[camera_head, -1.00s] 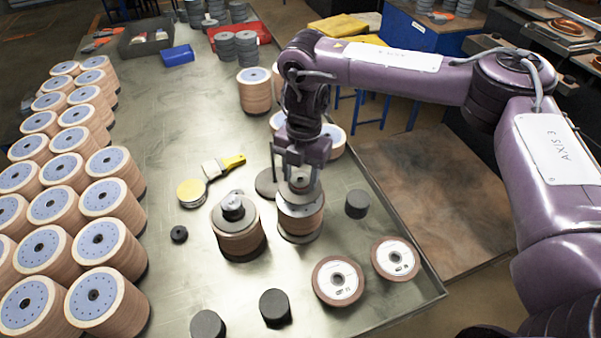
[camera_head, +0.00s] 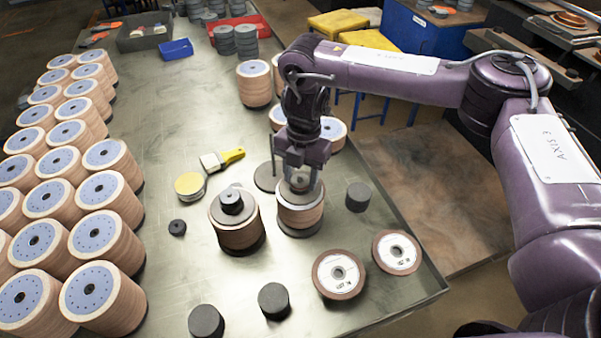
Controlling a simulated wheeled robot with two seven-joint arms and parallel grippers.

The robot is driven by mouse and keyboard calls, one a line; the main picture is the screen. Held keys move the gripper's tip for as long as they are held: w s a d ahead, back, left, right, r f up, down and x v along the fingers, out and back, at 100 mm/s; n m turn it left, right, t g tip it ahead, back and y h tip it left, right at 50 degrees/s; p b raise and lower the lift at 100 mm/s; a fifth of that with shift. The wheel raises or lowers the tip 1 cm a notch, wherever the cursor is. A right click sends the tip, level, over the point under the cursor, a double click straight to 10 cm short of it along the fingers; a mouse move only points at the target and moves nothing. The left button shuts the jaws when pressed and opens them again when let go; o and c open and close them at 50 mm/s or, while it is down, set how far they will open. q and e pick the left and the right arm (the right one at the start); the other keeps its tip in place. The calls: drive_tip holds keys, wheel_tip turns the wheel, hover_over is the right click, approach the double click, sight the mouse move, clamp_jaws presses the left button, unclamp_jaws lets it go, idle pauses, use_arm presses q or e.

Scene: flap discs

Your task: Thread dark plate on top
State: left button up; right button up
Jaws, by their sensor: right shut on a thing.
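My right gripper (camera_head: 301,183) points down over the right-hand stack of brown flap discs (camera_head: 299,218) in the middle of the table. It is shut on a dark round plate (camera_head: 290,196), which is at the top of this stack; the fingers partly hide it. I cannot tell whether the plate rests fully on the discs. To its left stands another brown stack (camera_head: 238,236) with a dark plate (camera_head: 221,208) and a dark knob (camera_head: 231,199) on top. My left gripper is not in view.
A dark round base with a thin upright rod (camera_head: 272,150) stands just behind the gripper. Dark cylinders (camera_head: 273,298) and two white-labelled discs (camera_head: 338,274) lie in front. A brush (camera_head: 225,160) lies left. Rows of flap-disc stacks (camera_head: 92,291) fill the left side.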

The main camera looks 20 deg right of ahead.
drive_tip(key=o, duration=1.4)
drive_tip(key=shift+c, duration=0.2)
drive_tip(key=shift+w+d+r, duration=0.1)
drive_tip(key=shift+r, duration=1.2)
drive_tip(key=shift+w+d+r, duration=0.1)
drive_tip(key=shift+w+r, duration=0.05)
drive_tip(key=shift+r, duration=1.15)
drive_tip(key=shift+w+d+r, duration=0.1)
drive_tip(key=shift+r, duration=1.2)
